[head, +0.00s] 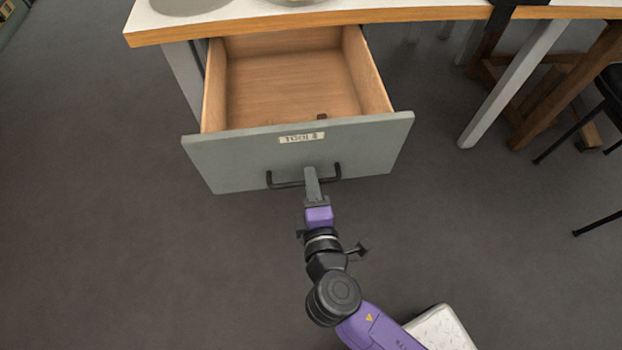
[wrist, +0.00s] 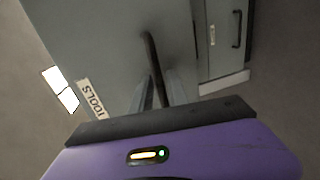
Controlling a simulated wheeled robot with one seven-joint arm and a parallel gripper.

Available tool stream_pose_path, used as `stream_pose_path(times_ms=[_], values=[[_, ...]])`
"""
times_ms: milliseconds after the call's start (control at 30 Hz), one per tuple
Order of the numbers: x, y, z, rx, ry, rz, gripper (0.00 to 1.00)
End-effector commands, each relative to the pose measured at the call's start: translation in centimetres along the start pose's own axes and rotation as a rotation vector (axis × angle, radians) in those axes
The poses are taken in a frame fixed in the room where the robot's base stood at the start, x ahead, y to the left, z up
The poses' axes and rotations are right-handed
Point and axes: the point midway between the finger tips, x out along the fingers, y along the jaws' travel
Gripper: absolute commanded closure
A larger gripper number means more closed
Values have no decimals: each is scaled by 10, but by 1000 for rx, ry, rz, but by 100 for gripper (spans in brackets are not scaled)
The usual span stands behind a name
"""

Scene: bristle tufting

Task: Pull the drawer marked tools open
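The grey drawer (head: 235,163) with the label TOOLS (head: 302,137) is pulled well out from under the table, and its wooden inside shows. A small dark brown item lies near its front, too small to tell. The black bar handle (head: 284,184) is on the drawer front. My gripper (head: 312,172) is at the middle of the handle. In the wrist view the handle (wrist: 150,50) runs between the two fingers (wrist: 160,92), which look closed around it. The label also shows sideways in the wrist view (wrist: 90,98).
The white table top (head: 300,14) with a wooden edge is above the drawer, with round items partly cut off at the top. Table legs (head: 515,80) and a black chair (head: 605,95) stand at the right.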

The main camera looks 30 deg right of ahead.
Motion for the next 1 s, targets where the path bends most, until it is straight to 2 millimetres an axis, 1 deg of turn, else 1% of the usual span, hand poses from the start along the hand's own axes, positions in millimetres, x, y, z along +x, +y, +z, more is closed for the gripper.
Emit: stream_pose_path(times_ms=[300, 433, 600, 1000], values=[[-51, 0, 0, 0, 2, -4, 80], [-66, -1, 0, -1, 2, -3, 80], [-73, -1, 0, 1, 1, -2, 80], [-73, -1, 0, 0, 1, -2, 80]])
